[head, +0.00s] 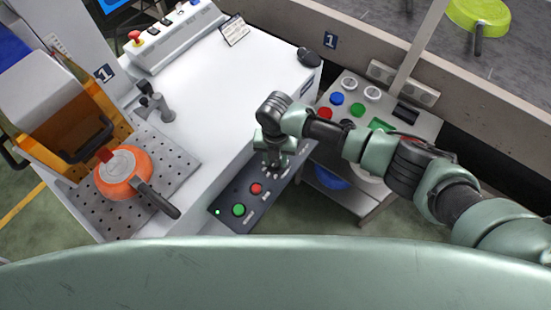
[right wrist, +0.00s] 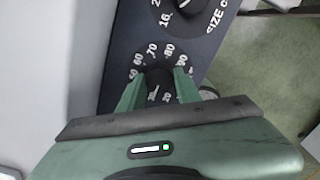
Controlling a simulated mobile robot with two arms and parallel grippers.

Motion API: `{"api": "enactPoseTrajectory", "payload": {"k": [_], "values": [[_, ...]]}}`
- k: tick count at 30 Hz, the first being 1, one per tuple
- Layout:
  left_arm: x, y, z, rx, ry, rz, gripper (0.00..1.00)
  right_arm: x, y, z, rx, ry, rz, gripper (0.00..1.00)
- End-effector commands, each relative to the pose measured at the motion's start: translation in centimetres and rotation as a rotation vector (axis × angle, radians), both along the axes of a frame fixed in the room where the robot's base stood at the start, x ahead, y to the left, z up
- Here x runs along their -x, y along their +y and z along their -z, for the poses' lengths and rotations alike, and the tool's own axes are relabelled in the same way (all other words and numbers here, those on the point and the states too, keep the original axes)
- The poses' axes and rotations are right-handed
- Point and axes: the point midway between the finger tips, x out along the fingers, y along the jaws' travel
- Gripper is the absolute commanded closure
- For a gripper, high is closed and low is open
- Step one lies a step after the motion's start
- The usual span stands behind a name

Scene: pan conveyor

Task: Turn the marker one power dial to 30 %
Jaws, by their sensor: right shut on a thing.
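The dark control panel (head: 228,198) lies along the front edge of the white machine marked 1. My right gripper (head: 274,160) is over the panel, beyond its red and green buttons, and hides the dial beneath it in the head view. In the right wrist view my right gripper (right wrist: 159,88) is shut on a black dial (right wrist: 158,76), one green finger on each side. White numbers from about 50 to 90 show around the dial's far side; a 20 seems to show near the fingers. The pointer cannot be read. My left gripper is not in view.
A second dial (right wrist: 188,12), lettered SIZE, sits farther along the panel. A red button (head: 256,188) and a green button (head: 239,210) are close to the gripper. An orange pan (head: 127,187) sits on a perforated plate. A button trolley (head: 418,128) stands at right.

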Motion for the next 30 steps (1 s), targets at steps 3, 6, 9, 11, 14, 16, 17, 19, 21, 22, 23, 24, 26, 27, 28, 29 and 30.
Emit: {"api": "enactPoseTrajectory", "payload": {"k": [3,6,9,11,14,16,17,19,21,22,23,24,26,27,28,29,30], "values": [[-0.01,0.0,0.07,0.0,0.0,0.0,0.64,-0.05,0.08,-0.09,-0.002,-0.001,-0.025,1.0],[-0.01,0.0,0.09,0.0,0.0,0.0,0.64,-0.04,0.08,-0.09,-0.002,-0.001,-0.036,1.0],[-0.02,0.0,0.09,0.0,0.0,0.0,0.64,-0.04,0.08,-0.1,-0.002,-0.001,-0.041,1.0],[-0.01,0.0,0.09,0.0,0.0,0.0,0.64,-0.04,0.08,-0.1,-0.002,-0.001,-0.042,1.0],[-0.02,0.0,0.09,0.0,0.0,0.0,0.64,-0.04,0.08,-0.1,-0.002,-0.001,-0.041,1.0],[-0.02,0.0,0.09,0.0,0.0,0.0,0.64,-0.04,0.08,-0.1,-0.002,-0.001,-0.041,1.0],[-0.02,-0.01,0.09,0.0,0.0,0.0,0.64,-0.04,0.08,-0.1,-0.002,-0.001,-0.041,1.0],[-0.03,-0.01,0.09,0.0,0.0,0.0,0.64,-0.04,0.07,-0.1,-0.002,-0.001,-0.04,0.59],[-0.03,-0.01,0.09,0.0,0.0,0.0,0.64,-0.04,0.07,-0.09,-0.001,-0.001,-0.04,0.45],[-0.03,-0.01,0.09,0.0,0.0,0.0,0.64,-0.04,0.06,-0.08,-0.001,-0.001,-0.04,0.45],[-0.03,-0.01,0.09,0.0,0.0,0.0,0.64,-0.03,0.06,-0.07,-0.001,-0.001,-0.04,0.45],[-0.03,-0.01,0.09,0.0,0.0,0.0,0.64,-0.03,0.05,-0.06,-0.001,-0.001,-0.04,0.45],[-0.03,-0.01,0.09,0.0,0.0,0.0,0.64,-0.02,0.04,-0.05,-0.001,-0.001,-0.039,0.45],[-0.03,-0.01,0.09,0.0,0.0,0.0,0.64,-0.01,0.03,-0.04,-0.001,-0.001,-0.039,0.45],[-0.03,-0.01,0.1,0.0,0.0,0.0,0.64,-0.01,0.03,-0.04,-0.001,0.0,-0.039,0.45],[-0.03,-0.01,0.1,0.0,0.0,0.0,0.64,-0.01,0.03,-0.05,-0.001,0.0,-0.039,0.45],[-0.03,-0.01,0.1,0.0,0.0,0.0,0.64,-0.02,0.03,-0.13,-0.001,-0.001,-0.039,0.45]]}}
